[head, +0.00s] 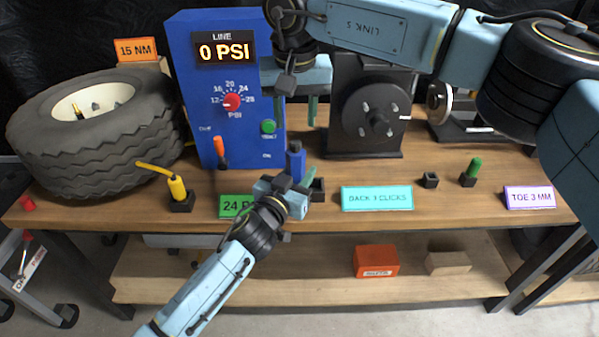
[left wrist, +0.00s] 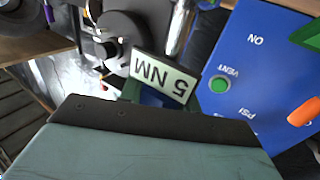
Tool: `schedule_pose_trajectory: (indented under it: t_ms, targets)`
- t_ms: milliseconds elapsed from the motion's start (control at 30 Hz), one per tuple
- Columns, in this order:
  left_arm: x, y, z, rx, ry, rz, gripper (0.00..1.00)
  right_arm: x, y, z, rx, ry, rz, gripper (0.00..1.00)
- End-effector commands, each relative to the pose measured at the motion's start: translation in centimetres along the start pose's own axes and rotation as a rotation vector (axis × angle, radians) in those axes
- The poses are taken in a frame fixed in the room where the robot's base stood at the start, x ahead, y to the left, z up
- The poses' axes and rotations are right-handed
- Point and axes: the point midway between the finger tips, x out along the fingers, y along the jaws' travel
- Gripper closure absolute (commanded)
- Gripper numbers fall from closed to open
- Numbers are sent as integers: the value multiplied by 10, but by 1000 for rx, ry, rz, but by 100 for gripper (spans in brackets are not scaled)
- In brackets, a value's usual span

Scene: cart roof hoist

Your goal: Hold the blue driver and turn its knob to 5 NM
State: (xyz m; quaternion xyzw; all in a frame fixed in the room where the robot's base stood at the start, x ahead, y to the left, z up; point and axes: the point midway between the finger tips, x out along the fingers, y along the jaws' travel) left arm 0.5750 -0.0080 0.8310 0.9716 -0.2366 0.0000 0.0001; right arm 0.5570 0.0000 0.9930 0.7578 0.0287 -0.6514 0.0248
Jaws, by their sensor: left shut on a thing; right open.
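The blue driver (head: 296,163) stands roughly upright at the front of the blue box, with a dark top end. My left gripper (head: 287,184) is shut on it, low on its body. In the left wrist view a pale plate reading 5 NM (left wrist: 163,76) appears upside down, beside a blue part that is mostly hidden; I cannot tell whether the plate is fixed to the driver. My right gripper (head: 297,108) is open above the driver, its fingers apart and pointing down, with nothing visible between them. The knob's setting is not readable in the head view.
A tall blue box (head: 200,125) reading 0 PSI stands behind. A tyre (head: 95,140), a yellow driver (head: 178,188) and an orange-handled tool (head: 219,148) are left. A black hub fixture (head: 345,130), a green-topped tool (head: 473,168) and cards stand right. The bench front is partly clear.

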Motion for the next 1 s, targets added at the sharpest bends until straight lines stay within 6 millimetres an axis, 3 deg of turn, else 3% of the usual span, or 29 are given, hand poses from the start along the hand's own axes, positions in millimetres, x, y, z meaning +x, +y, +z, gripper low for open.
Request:
schedule_pose_trajectory:
  t_ms: [933,967,1000]
  targets:
    - [0,0,1,0,-2,0,99,1,0,0,0,0,0,57]
    - [0,0,1,0,-2,0,65,1,0,0,0,0,0,57]
    - [0,0,1,0,-2,0,60,1,0,0,0,0,0,57]
